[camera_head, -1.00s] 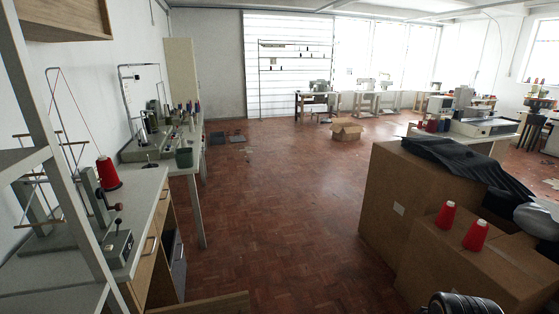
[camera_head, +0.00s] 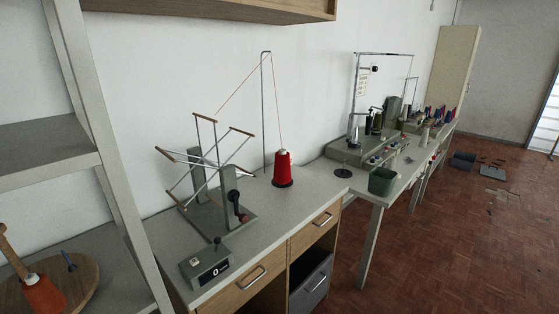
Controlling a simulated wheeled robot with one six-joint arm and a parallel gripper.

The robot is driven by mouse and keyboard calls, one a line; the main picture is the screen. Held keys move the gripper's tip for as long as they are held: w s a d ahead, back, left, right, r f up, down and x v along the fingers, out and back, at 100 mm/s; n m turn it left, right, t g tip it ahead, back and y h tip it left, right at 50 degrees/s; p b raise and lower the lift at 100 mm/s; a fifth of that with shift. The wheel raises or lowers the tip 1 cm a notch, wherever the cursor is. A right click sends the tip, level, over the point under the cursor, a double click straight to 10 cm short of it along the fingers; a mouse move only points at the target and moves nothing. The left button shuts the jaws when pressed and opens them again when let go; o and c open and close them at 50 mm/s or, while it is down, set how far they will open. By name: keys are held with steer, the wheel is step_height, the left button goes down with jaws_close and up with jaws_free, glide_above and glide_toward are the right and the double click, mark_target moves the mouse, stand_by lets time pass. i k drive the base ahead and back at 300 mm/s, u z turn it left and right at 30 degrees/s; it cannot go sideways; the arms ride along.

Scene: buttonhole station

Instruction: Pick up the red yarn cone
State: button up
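A red yarn cone (camera_head: 282,168) stands upright on the grey top of a wooden desk (camera_head: 320,185) against the white wall. It has a pale tip and a dark base, and a red thread runs up from it to a tall wire stand (camera_head: 264,110). My gripper is not in view.
A yarn winder (camera_head: 215,185) with spread arms stands left of the cone, with a small grey control box (camera_head: 206,266) in front. A shelf frame (camera_head: 110,150) rises at the left; an orange cone (camera_head: 42,295) sits on a round board. Red-brown floor (camera_head: 450,250) is open at right.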

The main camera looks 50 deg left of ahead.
mark_target(282, 176)
steer(key=u, duration=0.55)
steer(key=i, duration=1.75)
steer(key=u, duration=0.9)
